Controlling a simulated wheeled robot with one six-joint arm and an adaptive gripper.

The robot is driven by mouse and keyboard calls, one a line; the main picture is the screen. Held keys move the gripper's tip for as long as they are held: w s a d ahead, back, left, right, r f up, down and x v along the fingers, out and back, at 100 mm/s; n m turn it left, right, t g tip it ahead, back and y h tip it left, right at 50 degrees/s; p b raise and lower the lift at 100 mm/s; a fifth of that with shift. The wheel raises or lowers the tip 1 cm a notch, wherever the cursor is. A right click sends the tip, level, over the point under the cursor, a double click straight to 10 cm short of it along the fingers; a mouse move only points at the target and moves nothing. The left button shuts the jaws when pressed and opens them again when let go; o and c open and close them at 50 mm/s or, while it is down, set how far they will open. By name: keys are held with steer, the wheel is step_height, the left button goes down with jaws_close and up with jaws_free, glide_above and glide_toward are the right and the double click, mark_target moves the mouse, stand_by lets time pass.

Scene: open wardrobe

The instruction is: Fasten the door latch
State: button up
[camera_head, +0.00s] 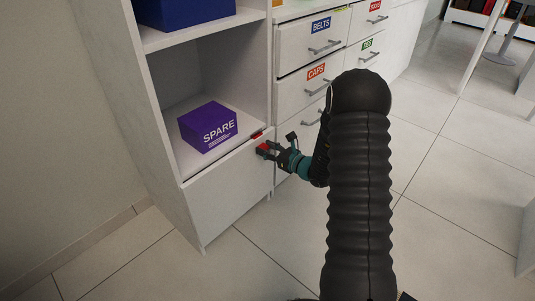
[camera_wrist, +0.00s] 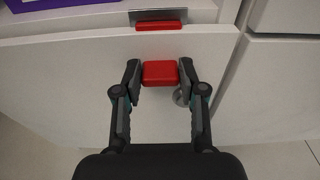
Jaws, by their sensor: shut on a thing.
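The red latch block (camera_wrist: 160,73) sits on the white door panel (camera_wrist: 60,85) at the bottom of the wardrobe, near the panel's top edge. My gripper (camera_wrist: 160,75) has one finger on each side of the red block and is shut on it. A second red piece (camera_wrist: 158,25) on a metal plate (camera_wrist: 150,14) lies just above the panel's top edge, apart from the held block. In the head view my gripper (camera_head: 268,149) is at the right side of the door panel (camera_head: 225,188). A round grey part (camera_wrist: 181,96) shows partly behind the right finger.
A purple SPARE box (camera_head: 208,127) stands on the shelf above the panel, and a blue box (camera_head: 185,10) is higher up. Drawers labelled CAPS (camera_head: 315,72) and BELTS (camera_head: 320,27) with protruding handles are on the right. The tiled floor (camera_head: 270,260) in front is clear.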

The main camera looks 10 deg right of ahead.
steer(key=o, duration=1.1)
steer(key=shift+o, duration=0.2)
steer(key=v, duration=1.2)
steer(key=shift+f, duration=0.1)
